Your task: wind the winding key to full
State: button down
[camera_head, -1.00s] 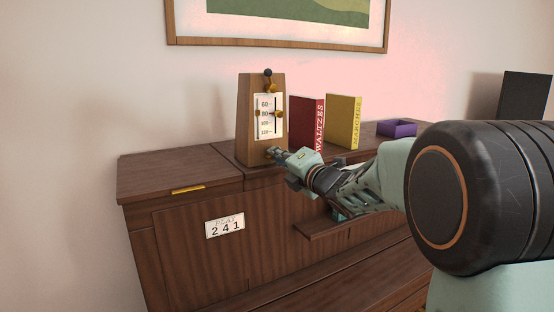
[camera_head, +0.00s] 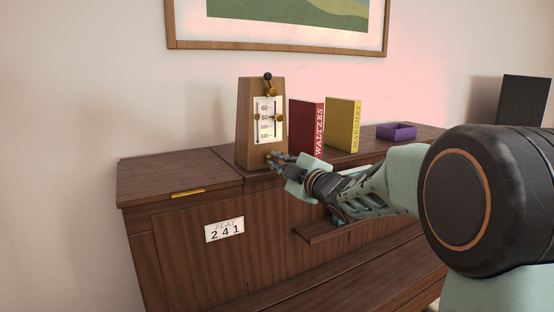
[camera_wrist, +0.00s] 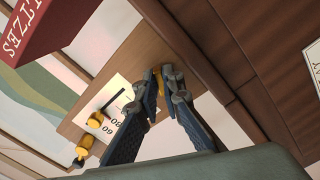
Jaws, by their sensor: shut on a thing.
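The wooden metronome (camera_head: 246,128) stands upright on the cabinet, with a white tempo scale (camera_head: 264,117) marked in numbers and a dark-knobbed rod on its front. The winding key (camera_wrist: 160,81) is a small yellow piece low on the metronome's front, partly hidden by the fingers. My gripper (camera_head: 271,157) reaches it from the right. In the wrist view my gripper (camera_wrist: 160,77) has its fingertips closed on the key, and the metronome body (camera_wrist: 141,56) fills the space behind.
A red WALTZES book (camera_head: 306,125) and a yellow MARCHES book (camera_head: 343,124) stand right of the metronome. A purple open box (camera_head: 397,131) lies farther right. The cabinet (camera_head: 175,184) carries a PLAY 241 card (camera_head: 225,229). Its left top is clear.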

jog(key=m+p, duration=0.2)
jog(key=m, duration=0.4)
jog(key=m+p, duration=0.1)
jog(key=m, duration=0.2)
jog(key=m+p, duration=0.1)
jog(key=m, duration=0.1)
jog(key=shift+s+a+f+m, duration=0.1)
jog(key=shift+a+m, duration=0.05)
jog(key=shift+m, duration=0.25)
jog(key=shift+p, duration=0.3)
jog(key=c, duration=2.1)
grip_release()
jog(key=v, duration=1.2)
